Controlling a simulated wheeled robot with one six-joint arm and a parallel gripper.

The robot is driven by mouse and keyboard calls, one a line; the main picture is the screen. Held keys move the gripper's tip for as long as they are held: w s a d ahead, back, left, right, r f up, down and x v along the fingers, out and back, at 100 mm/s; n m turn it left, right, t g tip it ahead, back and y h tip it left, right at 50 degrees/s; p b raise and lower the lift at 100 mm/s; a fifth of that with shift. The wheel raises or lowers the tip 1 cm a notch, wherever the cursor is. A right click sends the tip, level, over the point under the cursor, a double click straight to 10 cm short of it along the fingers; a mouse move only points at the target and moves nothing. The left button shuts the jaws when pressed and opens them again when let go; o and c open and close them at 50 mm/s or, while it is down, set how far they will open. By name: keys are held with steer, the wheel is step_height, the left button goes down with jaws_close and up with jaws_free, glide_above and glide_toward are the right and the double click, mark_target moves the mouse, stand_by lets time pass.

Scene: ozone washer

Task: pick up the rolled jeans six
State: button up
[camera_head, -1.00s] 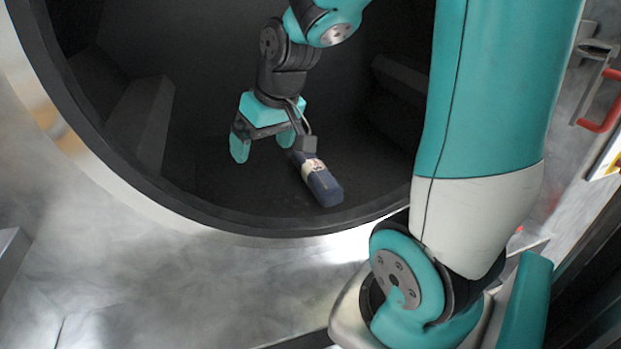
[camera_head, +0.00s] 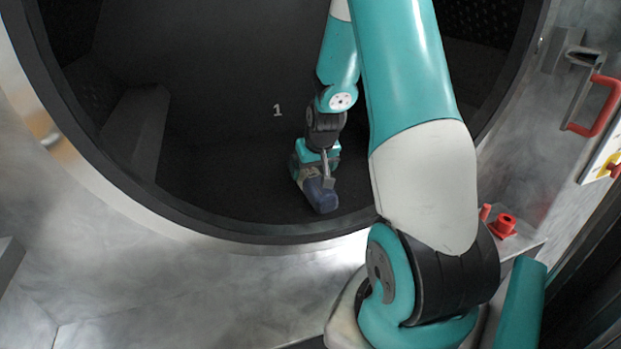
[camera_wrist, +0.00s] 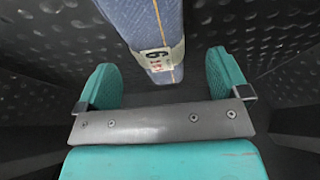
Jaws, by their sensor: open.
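The rolled jeans six is a dark blue roll (camera_head: 320,194) with a pale band, lying on the drum floor near its front rim in the head view. In the wrist view the blue roll (camera_wrist: 148,22) has a yellow seam line and a pale label (camera_wrist: 158,58) with a "6" on it. My gripper (camera_wrist: 160,82) is open, with one teal finger to either side of the roll's near end. Its jaws are not closed on the roll. In the head view my gripper (camera_head: 310,165) is over the roll and partly hides it.
The drum's round dark rim (camera_head: 240,228) curves in front of the roll. A sloped ledge (camera_head: 137,135) stands on the drum's left wall, and perforated metal surrounds the gripper. Outside on the right are a red handle (camera_head: 600,105) and a red knob (camera_head: 503,225).

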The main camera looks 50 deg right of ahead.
mark_target(311, 173)
steer(key=shift+w+d+p+x, duration=0.15)
steer(key=shift+p+x, duration=0.4)
steer(key=shift+x, duration=0.85)
steer(key=shift+w+d+p+x, duration=0.15)
steer(key=shift+p+x, duration=0.35)
steer(key=shift+x, duration=0.95)
steer(key=shift+r, duration=0.2)
steer(key=shift+c, duration=0.4)
steer(key=c, duration=1.1)
steer(key=shift+c, duration=0.2)
steer(key=shift+d+r, duration=0.1)
steer(key=shift+r, duration=0.05)
